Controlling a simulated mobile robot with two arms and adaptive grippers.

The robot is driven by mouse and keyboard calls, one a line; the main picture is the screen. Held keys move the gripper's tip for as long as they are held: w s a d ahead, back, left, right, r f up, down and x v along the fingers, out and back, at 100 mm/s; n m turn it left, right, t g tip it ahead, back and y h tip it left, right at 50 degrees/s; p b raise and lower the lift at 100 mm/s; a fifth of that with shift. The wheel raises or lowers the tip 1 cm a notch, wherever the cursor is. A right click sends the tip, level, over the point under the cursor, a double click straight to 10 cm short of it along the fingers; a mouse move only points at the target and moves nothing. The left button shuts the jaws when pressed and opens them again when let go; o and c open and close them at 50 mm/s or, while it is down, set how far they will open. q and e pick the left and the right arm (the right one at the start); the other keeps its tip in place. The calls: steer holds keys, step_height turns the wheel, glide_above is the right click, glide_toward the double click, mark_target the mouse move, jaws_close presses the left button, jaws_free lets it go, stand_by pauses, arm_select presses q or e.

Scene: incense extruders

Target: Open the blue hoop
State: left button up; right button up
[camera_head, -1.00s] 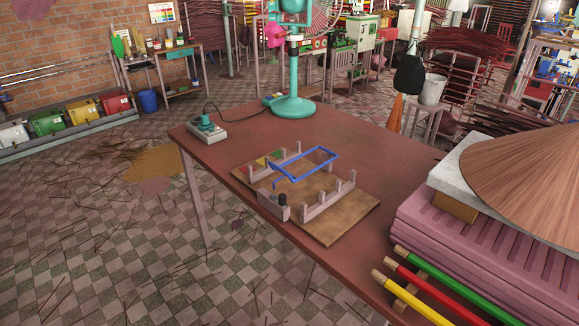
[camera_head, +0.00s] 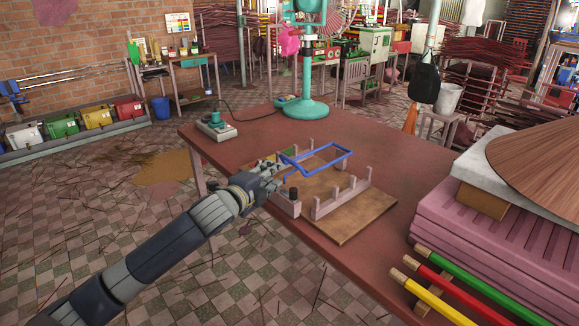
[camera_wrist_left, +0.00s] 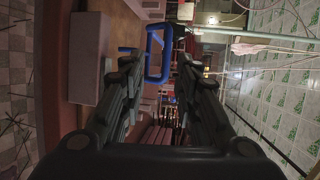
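The blue hoop (camera_head: 328,164) is a thin rectangular frame on a wooden board (camera_head: 352,222) fitted with grey uprights. It appears tilted slightly above the board. My left gripper (camera_head: 277,176) is at the left front edge of the board, near the hoop's left end. In the left wrist view the fingers (camera_wrist_left: 155,68) are spread apart, with the hoop (camera_wrist_left: 168,58) showing beyond and between them. Nothing is held, and the gripper looks apart from the hoop. My arm hides part of the board's left side. My right gripper is out of view.
The board lies on a reddish-brown table (camera_head: 390,165). A small switch box (camera_head: 217,131) and a green fan stand (camera_head: 302,108) are behind it. Stacked pink trays (camera_head: 500,225) and colored rods (camera_head: 443,300) crowd the right side.

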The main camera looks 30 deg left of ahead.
mark_target(289, 161)
arm_select(q)
steer(key=w, duration=0.7)
steer(key=w+f+p, duration=0.1)
steer(key=w, duration=0.2)
steer(key=shift+w+d, duration=0.15)
steer(key=shift+w, duration=0.1)
steer(key=shift+c, duration=0.6)
jaws_close()
